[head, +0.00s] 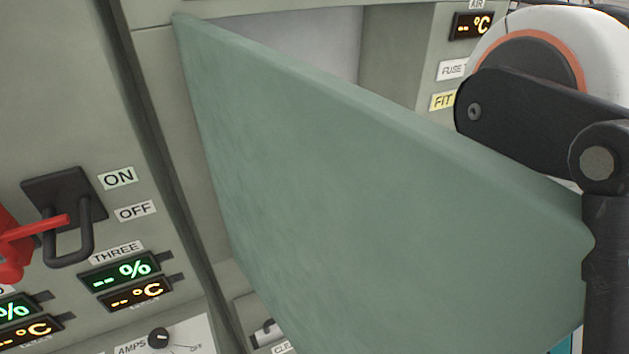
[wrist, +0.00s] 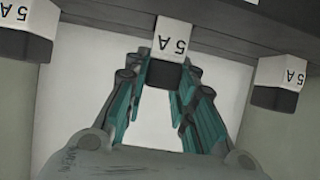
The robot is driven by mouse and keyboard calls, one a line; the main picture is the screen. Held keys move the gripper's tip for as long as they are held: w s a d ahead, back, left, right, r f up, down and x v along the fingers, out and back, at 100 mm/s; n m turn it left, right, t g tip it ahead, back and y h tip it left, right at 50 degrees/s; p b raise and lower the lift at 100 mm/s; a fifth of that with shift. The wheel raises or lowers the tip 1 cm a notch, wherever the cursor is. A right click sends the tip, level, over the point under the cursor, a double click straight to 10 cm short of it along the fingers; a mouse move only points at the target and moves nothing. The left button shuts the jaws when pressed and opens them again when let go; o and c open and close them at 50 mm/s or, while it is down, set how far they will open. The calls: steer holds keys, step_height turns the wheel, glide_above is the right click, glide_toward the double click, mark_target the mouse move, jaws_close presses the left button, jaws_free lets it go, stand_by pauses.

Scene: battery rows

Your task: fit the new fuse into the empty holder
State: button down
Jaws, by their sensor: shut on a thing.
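In the wrist view my gripper (wrist: 168,77) has its two teal-lined fingers closed around the black lower part of a middle fuse (wrist: 172,40), which has a white face marked 5 A. The fuse sits against a dark rail, and I cannot tell whether it is seated there or how deep. Similar 5 A pieces stand to the left (wrist: 22,28) and the right (wrist: 278,82), apart from my fingers. In the head view a large green door hides my gripper, the fuse and any holder. Which piece is the new fuse, and where the empty holder is, cannot be told.
The open green door (head: 370,200) fills the middle of the head view, close to my arm. A switch marked ON and OFF (head: 65,205) is at the left, with percent and temperature displays (head: 120,271) below. Labels FUSE (head: 452,69) and FIT (head: 442,101) show at the upper right.

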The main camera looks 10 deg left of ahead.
steer(key=c, duration=1.3)
jaws_free()
steer(key=shift+c, duration=0.2)
steer(key=shift+r, duration=0.1)
steer(key=p+v, duration=0.3)
steer(key=v, duration=0.9)
steer(key=shift+d+r, duration=0.1)
steer(key=shift+r, duration=0.05)
